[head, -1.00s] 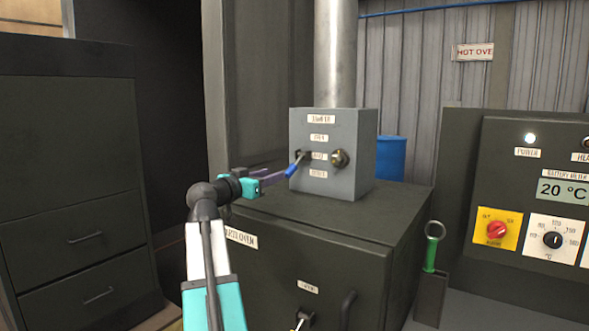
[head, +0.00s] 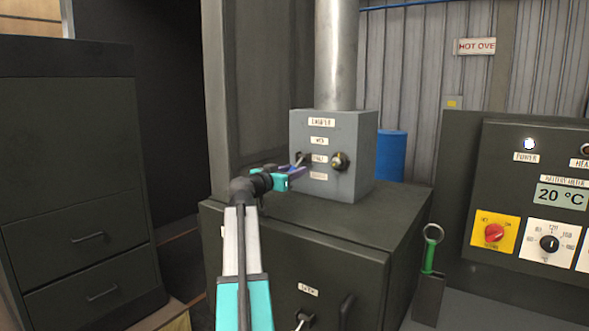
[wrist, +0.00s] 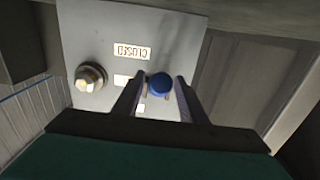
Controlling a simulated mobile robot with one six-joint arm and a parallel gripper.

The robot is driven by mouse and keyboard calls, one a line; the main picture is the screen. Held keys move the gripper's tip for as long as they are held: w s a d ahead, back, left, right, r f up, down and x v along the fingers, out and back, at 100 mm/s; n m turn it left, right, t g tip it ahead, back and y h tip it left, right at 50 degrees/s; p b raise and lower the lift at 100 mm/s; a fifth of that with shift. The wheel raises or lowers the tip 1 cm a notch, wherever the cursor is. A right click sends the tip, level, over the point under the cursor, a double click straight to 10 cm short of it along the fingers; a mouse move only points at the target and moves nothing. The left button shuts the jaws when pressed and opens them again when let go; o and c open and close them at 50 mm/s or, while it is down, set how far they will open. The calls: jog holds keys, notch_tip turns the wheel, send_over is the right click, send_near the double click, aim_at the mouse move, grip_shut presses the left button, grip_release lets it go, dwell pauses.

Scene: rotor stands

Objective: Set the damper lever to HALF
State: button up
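The damper box (head: 360,140) is a grey box on top of the oven, with DAMPER, OPEN, HALF and CLOSED labels stacked on its face. The damper lever (head: 299,160) sticks out of the face at the left of the labels, with a blue knob. My gripper (head: 293,174) is at the knob and partly hides it. In the wrist view, the blue knob (wrist: 160,86) sits between my two fingers with slim gaps at the sides. The fingers look open around it. The CLOSED label (wrist: 132,52) shows upside down there. The lever's exact setting is hard to tell.
A dark bolt-like knob (head: 340,161) sits right of the labels and also shows in the wrist view (wrist: 90,78). A metal flue pipe (head: 336,55) rises from the box. A control panel (head: 545,150) stands at right and a drawer cabinet (head: 70,180) at left.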

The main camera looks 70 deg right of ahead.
jog(key=shift+s+d, duration=0.1)
jog(key=shift+d, duration=0.25)
grip_shut()
jog(key=shift+s+f, duration=0.1)
